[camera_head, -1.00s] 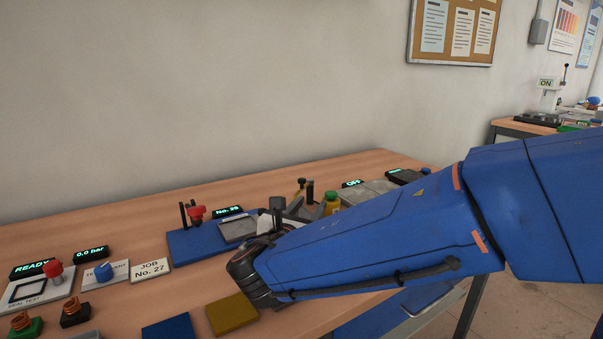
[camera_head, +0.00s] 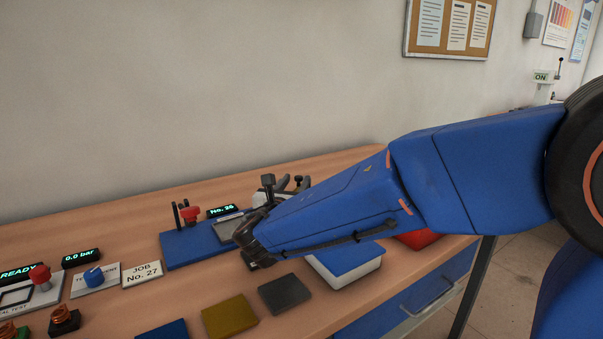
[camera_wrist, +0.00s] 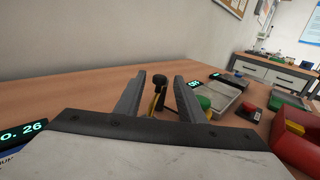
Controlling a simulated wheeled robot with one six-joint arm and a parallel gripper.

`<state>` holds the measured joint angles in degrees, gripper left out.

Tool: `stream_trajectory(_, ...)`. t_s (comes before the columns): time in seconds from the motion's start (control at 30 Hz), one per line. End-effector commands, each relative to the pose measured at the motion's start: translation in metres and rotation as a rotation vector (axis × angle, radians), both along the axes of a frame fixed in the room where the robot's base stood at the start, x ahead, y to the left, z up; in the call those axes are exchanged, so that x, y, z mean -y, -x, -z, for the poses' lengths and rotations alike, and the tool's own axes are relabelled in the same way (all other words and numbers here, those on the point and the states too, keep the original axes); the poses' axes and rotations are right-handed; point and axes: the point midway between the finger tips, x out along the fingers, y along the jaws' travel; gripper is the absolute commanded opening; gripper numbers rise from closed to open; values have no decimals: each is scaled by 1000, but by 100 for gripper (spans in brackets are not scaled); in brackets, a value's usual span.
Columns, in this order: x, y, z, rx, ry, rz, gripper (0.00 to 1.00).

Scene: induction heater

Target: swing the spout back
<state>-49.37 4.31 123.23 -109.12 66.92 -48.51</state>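The likely spout is a small post with a black round knob (camera_wrist: 157,78) and a yellow part below it. In the wrist view it stands just beyond and between the finger tips of my gripper (camera_wrist: 160,90). The fingers are apart, and I see nothing clamped between them. I cannot tell whether either finger touches the knob. In the head view my gripper (camera_head: 285,185) is over the far part of the bench, and my wrist and forearm hide most of the spout's surroundings. The spout's outlet and base are not clear.
Right of the spout in the wrist view are a green-topped thing (camera_wrist: 204,102), a grey tray (camera_wrist: 230,94), a red button (camera_wrist: 250,108) and a red bin (camera_wrist: 293,135). In the head view a blue fixture (camera_head: 185,248) stands left of my gripper.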

Motion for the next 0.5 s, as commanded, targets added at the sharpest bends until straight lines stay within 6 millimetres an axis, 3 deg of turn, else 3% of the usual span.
stream_trajectory(0.3,11,-52,0,-1,1,2,36)
stream_trajectory(0.5,14,-70,0,1,1,1,36)
